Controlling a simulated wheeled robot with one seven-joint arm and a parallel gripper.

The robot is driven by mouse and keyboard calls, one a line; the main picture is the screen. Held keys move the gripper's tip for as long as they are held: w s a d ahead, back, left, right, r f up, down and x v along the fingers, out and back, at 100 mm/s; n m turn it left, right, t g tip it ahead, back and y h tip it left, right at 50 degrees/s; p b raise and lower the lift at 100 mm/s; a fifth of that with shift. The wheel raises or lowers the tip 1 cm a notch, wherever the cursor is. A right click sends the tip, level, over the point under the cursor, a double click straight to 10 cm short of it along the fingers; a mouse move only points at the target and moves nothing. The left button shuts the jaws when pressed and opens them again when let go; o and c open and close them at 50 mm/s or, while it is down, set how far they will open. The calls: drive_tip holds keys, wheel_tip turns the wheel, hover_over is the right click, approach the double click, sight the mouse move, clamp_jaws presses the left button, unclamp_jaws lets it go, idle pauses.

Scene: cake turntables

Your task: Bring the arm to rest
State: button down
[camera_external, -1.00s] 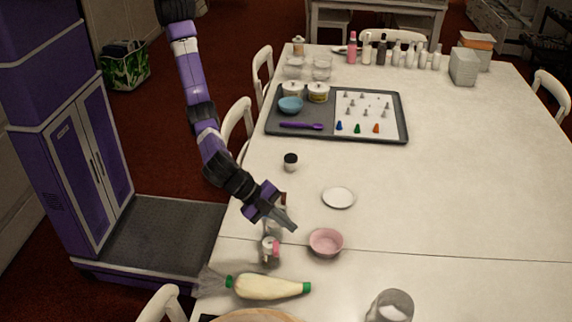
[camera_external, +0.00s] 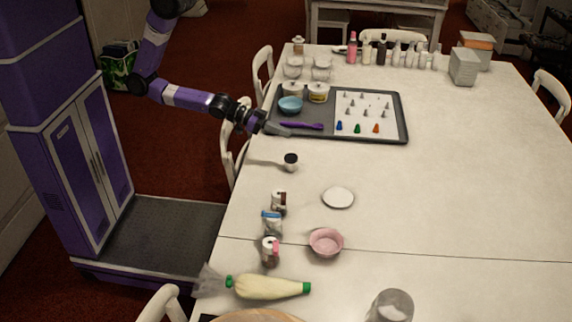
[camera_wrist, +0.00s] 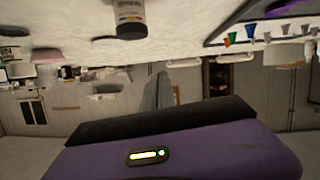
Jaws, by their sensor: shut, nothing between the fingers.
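My arm reaches from the left toward the white table (camera_external: 450,200). My gripper (camera_external: 288,132) is shut and empty. In the outside view it is over the table's left edge, at the lower left corner of the dark tray (camera_external: 345,140), beside the purple spatula (camera_external: 300,126). I cannot tell whether it hangs above the tray or touches it. In the wrist view the shut fingers (camera_wrist: 158,92) show in the middle, and the picture is upside down, with the table along the top.
A dark-topped measuring cup (camera_external: 290,161) lies just below my gripper. Small jars (camera_external: 278,200), a pink bowl (camera_external: 326,242), a white saucer (camera_external: 338,197) and a piping bag (camera_external: 270,288) are nearer the front. A chair back (camera_external: 234,140) stands under my forearm. The table's right side is clear.

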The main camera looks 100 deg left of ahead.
drive_tip(key=s+a+r+b, duration=0.2)
drive_tip(key=s+r, duration=0.1)
drive_tip(key=s, duration=0.7)
drive_tip(key=s+a+r+y+b, duration=0.1)
drive_tip(key=s+a+r+b, duration=0.2)
drive_tip(key=s, duration=0.7)
drive_tip(key=shift+r+t, duration=0.4)
drive_tip(key=shift+r, duration=0.1)
drive_tip(key=c, duration=1.5)
unclamp_jaws()
drive_tip(key=shift+s+r, duration=0.15)
drive_tip(key=shift+s, duration=0.25)
drive_tip(key=shift+d, duration=0.1)
